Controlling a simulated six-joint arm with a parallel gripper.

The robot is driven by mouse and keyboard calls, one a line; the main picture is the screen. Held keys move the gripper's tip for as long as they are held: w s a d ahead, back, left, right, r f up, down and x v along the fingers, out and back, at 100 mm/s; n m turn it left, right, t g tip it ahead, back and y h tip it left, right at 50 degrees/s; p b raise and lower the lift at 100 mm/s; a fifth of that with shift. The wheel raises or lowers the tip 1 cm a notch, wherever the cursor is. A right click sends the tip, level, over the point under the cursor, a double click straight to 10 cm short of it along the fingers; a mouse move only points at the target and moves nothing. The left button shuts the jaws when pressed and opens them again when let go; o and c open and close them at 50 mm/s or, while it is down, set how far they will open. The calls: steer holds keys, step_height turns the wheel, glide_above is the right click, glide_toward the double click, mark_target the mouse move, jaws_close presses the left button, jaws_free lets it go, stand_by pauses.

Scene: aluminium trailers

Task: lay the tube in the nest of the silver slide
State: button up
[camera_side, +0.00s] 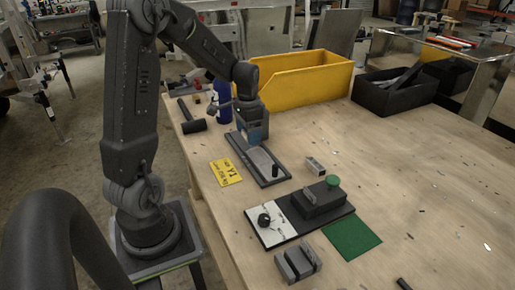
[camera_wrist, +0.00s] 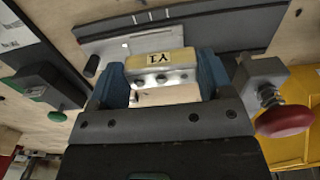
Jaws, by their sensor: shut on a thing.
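My gripper (camera_wrist: 160,85) has blue fingers and is shut on a short pale piece marked Y1 (camera_wrist: 161,59), seemingly the tube. Silver metal with round holes shows beside the label. In the side view my gripper (camera_side: 253,133) is over the far end of a dark base carrying a silver slide (camera_side: 262,159); it hides the held piece there. The silver slide (camera_wrist: 195,28) lies beyond the fingers in the wrist view. The nest is not clearly visible, and I cannot tell whether the tube touches it.
A grey block with a red knob (camera_wrist: 285,120) is close to the right finger. A black fixture with a green knob (camera_side: 333,181), a yellow card (camera_side: 226,172) and a small metal block (camera_side: 315,166) are nearby. A yellow bin (camera_side: 300,80) stands behind. The table's right side is mostly clear.

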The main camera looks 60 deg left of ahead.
mark_target(258, 156)
steer(key=shift+w+d+f, duration=0.4)
steer(key=shift+w+f, duration=0.05)
steer(key=shift+w, duration=0.15)
steer(key=shift+w+d+f, duration=0.35)
steer(key=shift+w+f, duration=0.05)
steer(key=shift+w, duration=0.15)
steer(key=shift+f, duration=1.95)
steer(key=shift+f, duration=0.1)
steer(key=o, duration=1)
step_height(258, 156, up, 11)
steer(key=s+d+r+t, duration=0.1)
steer(key=s+d+r, duration=0.15)
steer(key=d, duration=0.35)
steer(key=s+d+r+t, duration=0.1)
steer(key=s+d+r, duration=0.1)
steer(key=d+r, duration=0.25)
steer(key=s+d+t, duration=0.3)
steer(key=s+d, duration=0.6)
steer(key=d, duration=0.2)
steer(key=shift+s+r+t, duration=0.3)
steer(key=shift+r, duration=0.1)
